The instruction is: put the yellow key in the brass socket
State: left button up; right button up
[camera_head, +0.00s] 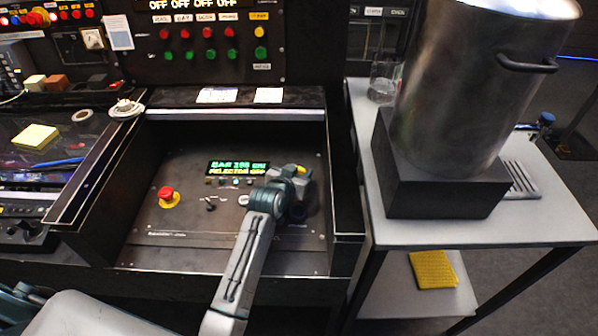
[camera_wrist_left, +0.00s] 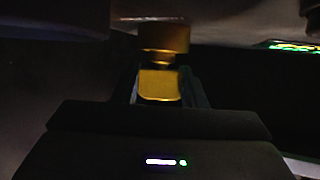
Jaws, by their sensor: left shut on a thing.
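My left gripper (camera_head: 294,188) is over the right part of the dark sloped control panel (camera_head: 180,235). It is shut on the yellow key (camera_wrist_left: 160,86), whose flat grip shows between the fingers in the left wrist view. A small yellow bit shows beside the gripper in the head view. Beyond the key's grip, a narrow neck meets a wider brass-coloured round piece at a dark surface. I cannot tell whether that piece is the brass socket or part of the key. The gripper hides this area in the head view. My right gripper is not in view.
A red mushroom button (camera_head: 166,193) and a lit green display (camera_head: 238,167) are on the panel. A raised dark side wall (camera_head: 345,190) bounds it at right. Beyond stands a table with a large metal pot (camera_head: 460,90) on a black block.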

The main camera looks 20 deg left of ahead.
pick_arm(q)
jog(key=o, duration=1.1)
jog(key=shift+f, duration=0.1)
jog(key=shift+c, duration=0.2)
jog(key=shift+s, duration=0.1)
jog(key=v, duration=1.2)
